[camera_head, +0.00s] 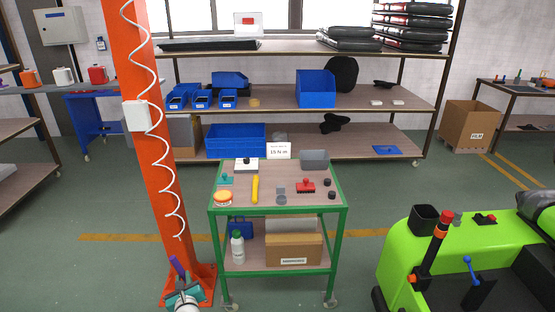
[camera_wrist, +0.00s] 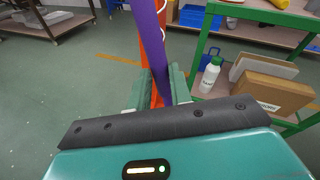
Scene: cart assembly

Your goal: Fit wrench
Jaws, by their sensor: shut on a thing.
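My gripper (camera_head: 182,283) is at the bottom of the head view, in front of the foot of the orange column. In the wrist view its two green fingers (camera_wrist: 160,88) are shut on a long purple tool (camera_wrist: 150,40). The tool also shows in the head view (camera_head: 177,265) and sticks up out of the jaws, slightly tilted. Its upper end is cut off in the wrist view, so I cannot tell for sure that it is the wrench. A white sign reading "15 N m" (camera_head: 279,150) stands at the back of the green cart (camera_head: 340,207), right of my gripper.
The orange column (camera_head: 150,165) with a coiled white cable stands left of the cart. Several small parts lie on the cart top; a white bottle (camera_head: 237,248) and cardboard box (camera_head: 293,250) are below. A lime-green vehicle (camera_head: 410,250) is at right. Floor between cart and vehicle is clear.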

